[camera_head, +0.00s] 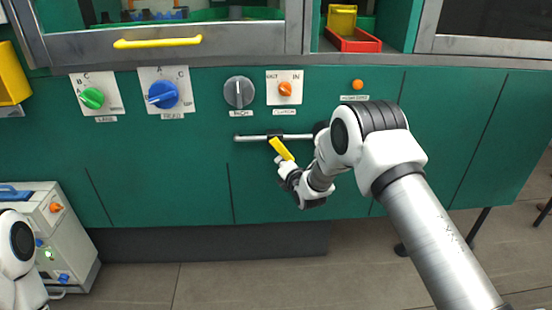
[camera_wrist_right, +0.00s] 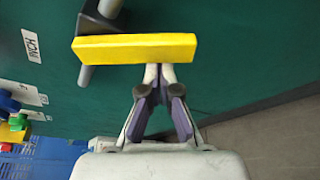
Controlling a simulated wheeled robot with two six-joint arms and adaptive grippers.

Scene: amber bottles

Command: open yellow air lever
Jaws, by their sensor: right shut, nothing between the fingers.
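The yellow air lever (camera_head: 281,149) sits on a thin grey horizontal pipe on the green panel front. It slants down to the right, away from the pipe. In the right wrist view the lever (camera_wrist_right: 110,49) is a yellow bar across the top middle, partly covering its dark mount. My right gripper (camera_head: 286,162) is shut and empty, with its tips at the lever's lower end. In the right wrist view the closed fingertips (camera_wrist_right: 160,73) meet the bar's lower edge near its right end; whether they touch is unclear. My left gripper is out of view.
Above the pipe are a green knob (camera_head: 92,98), a blue knob (camera_head: 163,94), a grey knob (camera_head: 239,92) and orange knobs (camera_head: 285,88). A yellow handle (camera_head: 158,42) spans the window frame. A white machine (camera_head: 62,228) stands lower left. The panel below the pipe is clear.

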